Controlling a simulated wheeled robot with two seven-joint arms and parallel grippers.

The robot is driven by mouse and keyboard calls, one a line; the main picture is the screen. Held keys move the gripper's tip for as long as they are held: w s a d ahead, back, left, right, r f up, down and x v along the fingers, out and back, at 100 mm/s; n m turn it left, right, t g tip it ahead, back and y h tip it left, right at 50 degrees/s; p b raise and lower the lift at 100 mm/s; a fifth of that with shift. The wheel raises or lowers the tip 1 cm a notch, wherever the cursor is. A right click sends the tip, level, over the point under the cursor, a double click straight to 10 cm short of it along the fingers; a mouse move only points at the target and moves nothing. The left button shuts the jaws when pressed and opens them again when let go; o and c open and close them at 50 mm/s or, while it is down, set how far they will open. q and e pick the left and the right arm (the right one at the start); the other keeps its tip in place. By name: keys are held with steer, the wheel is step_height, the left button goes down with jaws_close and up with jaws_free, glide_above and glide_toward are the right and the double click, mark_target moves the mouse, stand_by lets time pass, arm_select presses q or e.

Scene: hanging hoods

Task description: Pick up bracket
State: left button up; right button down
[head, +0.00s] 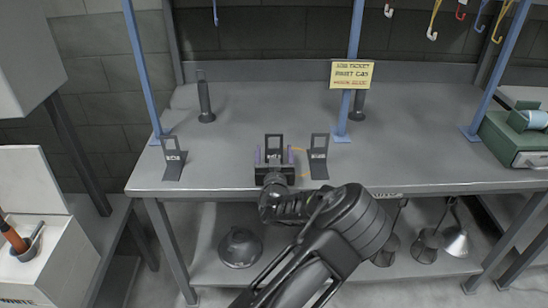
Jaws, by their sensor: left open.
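Several dark brackets, each with an upright open frame, stand along the front of the grey workbench (230,110). One bracket (173,160) is at the left, one middle bracket (274,142) is at the centre, and one right bracket (318,158) is just right of it. My left gripper (275,158) is at the bench's front edge, in front of the middle bracket. Its two fingers are apart, one on each side of this bracket, and hide its lower part. I cannot tell whether they touch it. My right gripper is not in view.
Blue posts (355,60) rise from the bench, one behind the right bracket. A yellow sign (351,74) hangs there. Dark cylinders (205,100) stand farther back. A green case (515,140) is at the far right. Metal hoods (240,247) sit on the lower shelf.

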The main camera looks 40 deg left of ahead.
arm_select(q)
steer(key=shift+w+a, duration=0.15)
steer(key=shift+w, duration=0.05)
stand_by(0.5)
jaws_close()
stand_by(0.6)
